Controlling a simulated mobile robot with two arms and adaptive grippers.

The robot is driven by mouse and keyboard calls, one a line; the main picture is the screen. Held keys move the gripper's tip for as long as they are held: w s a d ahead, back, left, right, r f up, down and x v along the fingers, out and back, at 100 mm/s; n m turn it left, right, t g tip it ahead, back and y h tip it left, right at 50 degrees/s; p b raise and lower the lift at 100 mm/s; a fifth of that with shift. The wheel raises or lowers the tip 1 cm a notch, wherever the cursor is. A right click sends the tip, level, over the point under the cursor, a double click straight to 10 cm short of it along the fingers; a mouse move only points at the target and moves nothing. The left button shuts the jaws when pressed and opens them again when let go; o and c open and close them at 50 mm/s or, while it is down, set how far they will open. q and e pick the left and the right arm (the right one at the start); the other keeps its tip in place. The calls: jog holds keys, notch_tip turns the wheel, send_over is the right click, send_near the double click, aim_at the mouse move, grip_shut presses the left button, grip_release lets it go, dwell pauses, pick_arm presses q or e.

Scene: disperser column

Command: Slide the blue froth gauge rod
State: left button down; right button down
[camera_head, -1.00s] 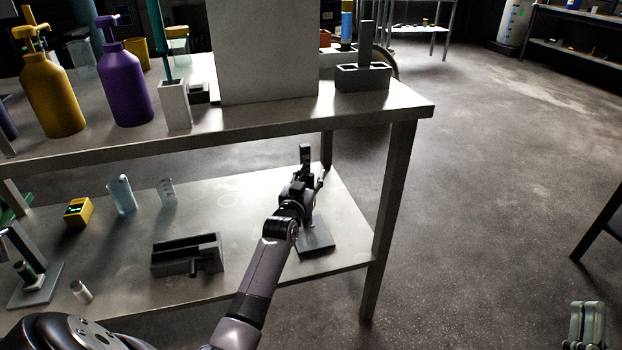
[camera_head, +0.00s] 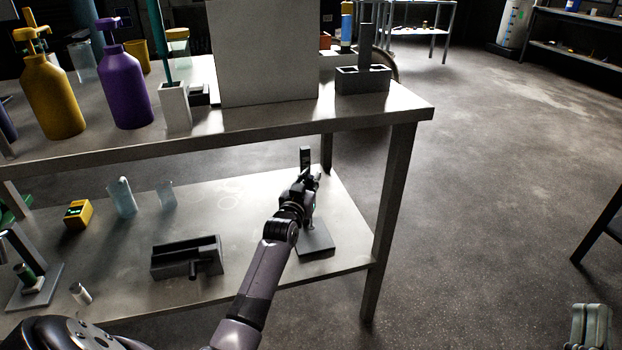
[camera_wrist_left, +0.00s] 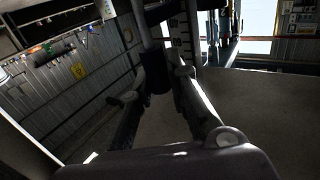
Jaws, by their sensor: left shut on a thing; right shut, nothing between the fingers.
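A gauge stand (camera_head: 316,241) with a flat grey base and an upright post stands at the right end of the lower shelf. My left gripper (camera_head: 310,181) is at the post and hides much of it. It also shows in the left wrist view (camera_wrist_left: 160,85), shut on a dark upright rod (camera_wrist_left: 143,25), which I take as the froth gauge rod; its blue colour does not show. A marked scale (camera_wrist_left: 182,35) stands beside the rod. My right gripper (camera_head: 590,325) is shut and empty at the bottom right, away from the table.
The upper tabletop (camera_head: 410,100) overhangs the lower shelf, with a table leg (camera_head: 385,220) right of the stand. A dark grey block (camera_head: 187,258), a yellow device (camera_head: 78,214) and clear beakers (camera_head: 122,197) sit left on the shelf. The floor to the right is open.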

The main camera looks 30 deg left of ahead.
dwell(0.5)
